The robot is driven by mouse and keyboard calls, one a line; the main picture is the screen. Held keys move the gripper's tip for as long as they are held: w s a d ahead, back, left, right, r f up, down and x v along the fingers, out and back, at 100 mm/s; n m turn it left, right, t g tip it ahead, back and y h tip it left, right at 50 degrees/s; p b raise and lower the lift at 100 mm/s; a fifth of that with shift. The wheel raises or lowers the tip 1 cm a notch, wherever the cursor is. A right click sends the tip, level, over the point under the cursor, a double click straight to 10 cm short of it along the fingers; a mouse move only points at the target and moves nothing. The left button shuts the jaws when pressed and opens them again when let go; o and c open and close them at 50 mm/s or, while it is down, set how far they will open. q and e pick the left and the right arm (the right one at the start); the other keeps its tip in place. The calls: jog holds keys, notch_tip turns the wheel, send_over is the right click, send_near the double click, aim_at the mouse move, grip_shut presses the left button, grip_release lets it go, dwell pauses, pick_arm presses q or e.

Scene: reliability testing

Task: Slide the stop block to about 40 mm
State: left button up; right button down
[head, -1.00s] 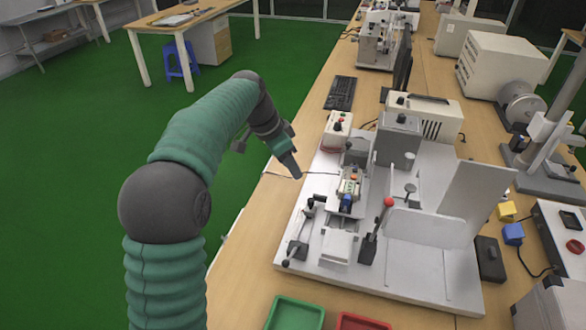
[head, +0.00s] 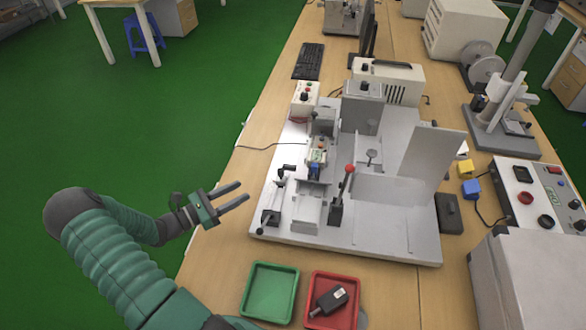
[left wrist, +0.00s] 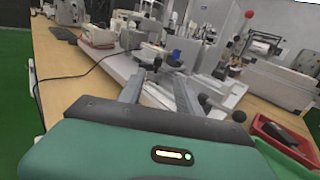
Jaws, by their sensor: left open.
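The test fixture is a light grey base plate (head: 385,240) on the bench. A pale block (head: 307,212) sits at the near end of its central rail; I cannot tell for sure whether it is the stop block, and no millimetre scale is readable. A dark clamp-like part (head: 273,208) stands left of it, and a red-knobbed lever (head: 342,190) stands right of it. My left gripper (head: 244,191) is open and empty, left of the plate and apart from it, fingers pointing right. In the left wrist view its open fingers (left wrist: 160,82) point towards the fixture. My right gripper is not in view.
A green tray (head: 250,306) and a red tray (head: 350,312) holding a dark part (head: 330,300) lie before the fixture. A control box (head: 303,98), a thin cable, and an upright grey panel (head: 431,160) stand around the rail. Bench surface is clear left of the plate.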

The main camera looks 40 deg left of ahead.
aim_at(281, 169)
pick_arm(q)
jog(key=x, duration=1.6)
jog(key=shift+a+f, duration=0.2)
jog(key=shift+a, duration=0.1)
jog(key=shift+c, duration=1)
grip_shut()
